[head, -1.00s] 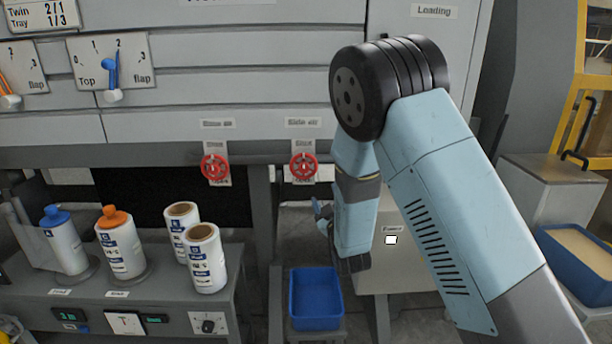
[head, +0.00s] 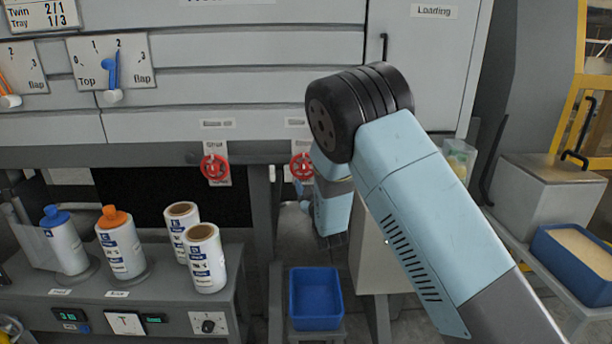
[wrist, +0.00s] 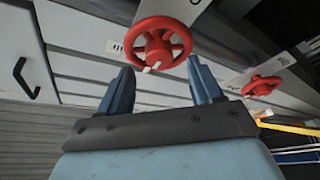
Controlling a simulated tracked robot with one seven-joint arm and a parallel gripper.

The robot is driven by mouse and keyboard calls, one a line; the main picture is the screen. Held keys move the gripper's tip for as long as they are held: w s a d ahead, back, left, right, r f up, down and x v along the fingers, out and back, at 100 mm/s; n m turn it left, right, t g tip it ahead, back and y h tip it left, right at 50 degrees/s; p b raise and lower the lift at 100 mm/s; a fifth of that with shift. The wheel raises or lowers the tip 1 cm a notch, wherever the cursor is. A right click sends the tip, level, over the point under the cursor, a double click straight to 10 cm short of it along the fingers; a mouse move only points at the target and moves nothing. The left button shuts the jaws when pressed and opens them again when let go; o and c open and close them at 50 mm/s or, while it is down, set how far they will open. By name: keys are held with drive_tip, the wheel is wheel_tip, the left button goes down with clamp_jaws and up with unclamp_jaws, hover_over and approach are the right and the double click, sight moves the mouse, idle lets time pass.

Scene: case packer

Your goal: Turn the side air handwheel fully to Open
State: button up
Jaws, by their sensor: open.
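The side air handwheel (head: 301,167) is a red wheel on the machine's front rail, the right one of two. My arm partly covers it and its label in the head view. In the wrist view the side air handwheel (wrist: 158,43) is large, with a white mark at its lower rim. My gripper (wrist: 160,72) is open and empty, its two blue fingers pointing toward the wheel, one on each side of its lower part. I cannot tell whether they touch the rim. In the head view my gripper (head: 300,189) shows just below the wheel.
A second red handwheel (head: 214,168) is to the left; it also shows in the wrist view (wrist: 261,86). A blue bin (head: 316,300) stands below. Several bottles and rolls stand on a grey bench (head: 150,290). A door handle (head: 383,50) is above right.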

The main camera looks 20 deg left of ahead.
sight(304, 170)
drive_tip(key=shift+x, duration=1.6)
drive_tip(key=shift+c, duration=0.3)
drive_tip(key=c, duration=1)
